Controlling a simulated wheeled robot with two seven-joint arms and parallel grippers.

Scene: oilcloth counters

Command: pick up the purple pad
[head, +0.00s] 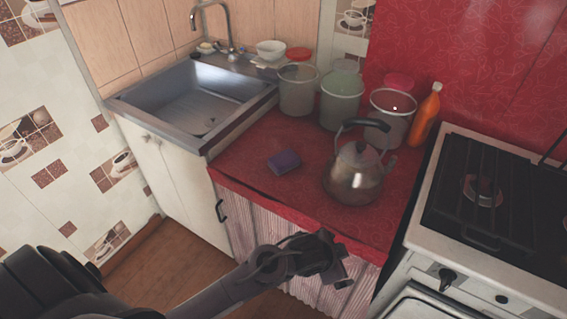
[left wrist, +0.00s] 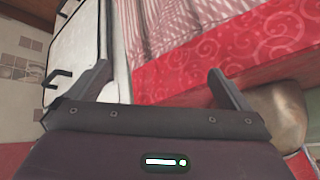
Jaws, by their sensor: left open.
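The purple pad (head: 284,162) lies flat on the red counter (head: 245,150), left of the kettle in the head view. My left gripper (head: 338,262) is in front of the counter's front edge, nearer to me than the pad and to its right in the picture. In the left wrist view the fingers of my left gripper (left wrist: 160,88) stand wide apart with nothing between them. The pad does not show in the left wrist view. My right gripper is not in view.
A metal kettle (head: 352,178) stands right of the pad and shows partly in the left wrist view (left wrist: 285,110). Several buckets (head: 341,103) and an orange bottle (head: 425,117) stand behind. A sink (head: 190,105) is left, a stove (head: 500,200) right. Counter around the pad is clear.

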